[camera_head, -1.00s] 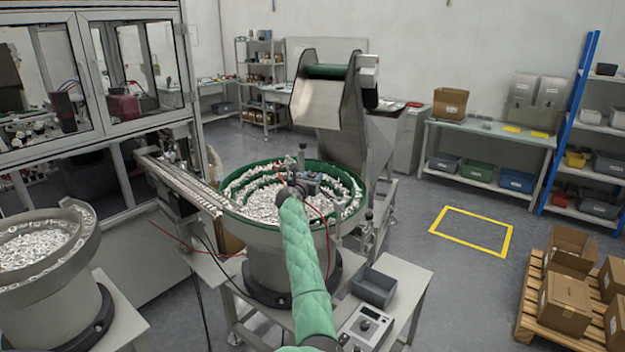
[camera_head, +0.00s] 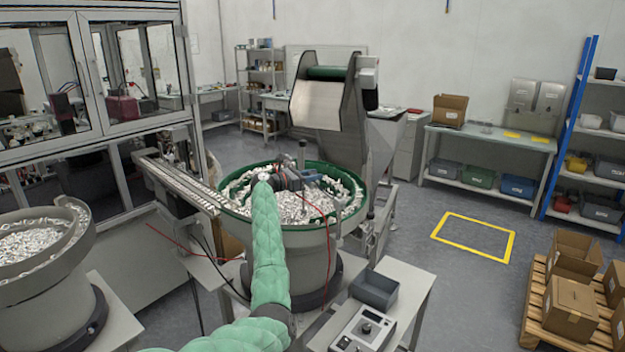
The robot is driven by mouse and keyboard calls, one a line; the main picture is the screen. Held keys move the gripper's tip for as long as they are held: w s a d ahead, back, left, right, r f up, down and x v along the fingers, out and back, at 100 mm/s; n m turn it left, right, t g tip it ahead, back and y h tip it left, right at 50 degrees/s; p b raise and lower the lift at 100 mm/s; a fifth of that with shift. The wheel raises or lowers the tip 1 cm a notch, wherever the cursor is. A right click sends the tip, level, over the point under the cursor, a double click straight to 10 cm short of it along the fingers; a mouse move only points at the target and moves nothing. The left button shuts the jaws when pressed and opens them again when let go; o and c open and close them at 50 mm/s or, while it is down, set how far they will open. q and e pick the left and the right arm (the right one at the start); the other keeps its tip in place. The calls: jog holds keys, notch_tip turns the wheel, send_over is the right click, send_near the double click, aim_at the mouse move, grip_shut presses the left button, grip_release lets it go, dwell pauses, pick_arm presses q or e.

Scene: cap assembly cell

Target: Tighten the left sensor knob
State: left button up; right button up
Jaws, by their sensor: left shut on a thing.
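The sensor bracket with its small dark parts (camera_head: 310,177) sits over the green-rimmed bowl feeder (camera_head: 347,213), which is full of shiny metal caps. My left arm, in a green sleeve, comes up from the bottom and reaches over the bowl's near rim. My left gripper (camera_head: 284,180) is at the left end of the sensor assembly and is shut on the left sensor knob, which is mostly hidden behind the gripper. The fingertips are small and hard to make out. My right gripper is not in view.
A control box (camera_head: 365,329) and a grey bin (camera_head: 374,289) stand on the bench right of my arm. A second bowl feeder (camera_head: 60,255) is at left. A metal chute (camera_head: 322,104) rises behind the bowl. A red cable (camera_head: 328,235) hangs down the bowl's front.

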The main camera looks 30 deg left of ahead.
pick_arm(q)
jog(key=shift+h, duration=0.3)
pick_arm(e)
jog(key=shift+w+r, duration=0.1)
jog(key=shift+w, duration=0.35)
pick_arm(q)
jog(key=o, duration=0.9)
jog(key=shift+o, duration=0.2)
